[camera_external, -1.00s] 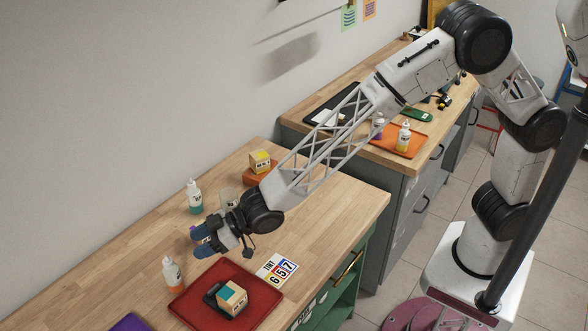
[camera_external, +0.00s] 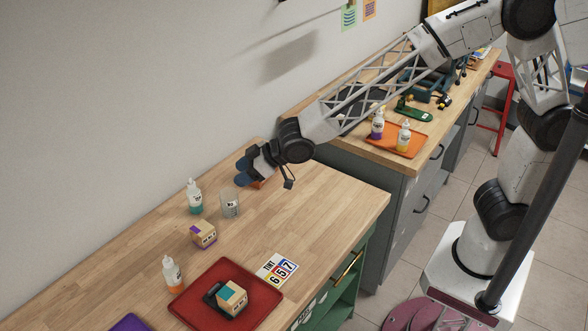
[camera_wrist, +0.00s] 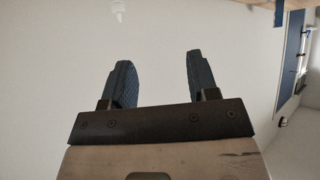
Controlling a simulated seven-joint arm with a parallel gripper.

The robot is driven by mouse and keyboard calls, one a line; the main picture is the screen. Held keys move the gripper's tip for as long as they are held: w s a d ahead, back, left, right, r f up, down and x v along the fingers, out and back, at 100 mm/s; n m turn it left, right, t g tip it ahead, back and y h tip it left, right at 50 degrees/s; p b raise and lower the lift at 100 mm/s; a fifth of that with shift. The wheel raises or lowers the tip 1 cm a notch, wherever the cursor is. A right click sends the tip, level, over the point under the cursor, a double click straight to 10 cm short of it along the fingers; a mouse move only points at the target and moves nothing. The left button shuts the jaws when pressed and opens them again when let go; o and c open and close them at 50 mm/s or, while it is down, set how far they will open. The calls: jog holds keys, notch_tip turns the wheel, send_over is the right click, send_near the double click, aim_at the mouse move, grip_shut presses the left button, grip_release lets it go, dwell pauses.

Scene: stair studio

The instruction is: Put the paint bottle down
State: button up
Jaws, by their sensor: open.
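My gripper (camera_external: 243,173) is open and empty, raised over the far part of the near wooden table; its two blue fingers (camera_wrist: 158,70) stand apart with nothing between them. A teal paint bottle (camera_external: 194,198) stands upright on this table, left of the gripper. An orange paint bottle (camera_external: 172,274) stands upright beside the red tray (camera_external: 245,310). A purple paint bottle (camera_external: 377,125) and a yellow paint bottle (camera_external: 404,137) stand on the orange tray (camera_external: 415,147) on the farther table. A white bottle tip (camera_wrist: 119,12) shows at the wrist view's top edge; I cannot tell which bottle.
A clear cup (camera_external: 230,206) stands beside the teal bottle. A purple-marked block (camera_external: 203,236) sits nearer the front. A teal-topped block (camera_external: 232,297) is on the red tray, beside a number card (camera_external: 277,269). My gripper partly hides an orange item. The table's middle right is clear.

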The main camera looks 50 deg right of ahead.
jog(key=s+d+r+m+g+h, duration=0.1)
jog(key=s+d+r+h, duration=0.15)
jog(key=d, duration=0.75)
jog(key=s+d+r+m+h, duration=0.1)
jog(key=s+d+r+m, duration=0.2)
jog(key=d, duration=0.6)
jog(key=s+d+r+g+h, duration=0.15)
jog(key=s+d, duration=0.25)
jog(key=d, duration=0.6)
jog(key=s+d+m+g, duration=0.1)
jog(key=s+d+m, duration=0.1)
jog(key=s+d, duration=0.7)
jog(key=s+d+m+g+h, duration=0.1)
jog(key=s+d+m+g, duration=0.1)
jog(key=s+d, duration=0.7)
jog(key=s, duration=0.7)
jog(key=shift+s+f, duration=0.2)
jog(key=shift+s, duration=0.15)
jog(key=shift+g, duration=0.25)
jog(key=shift+o, duration=0.8)
jog(key=shift+h, duration=0.3)
jog(key=shift+w, duration=0.15)
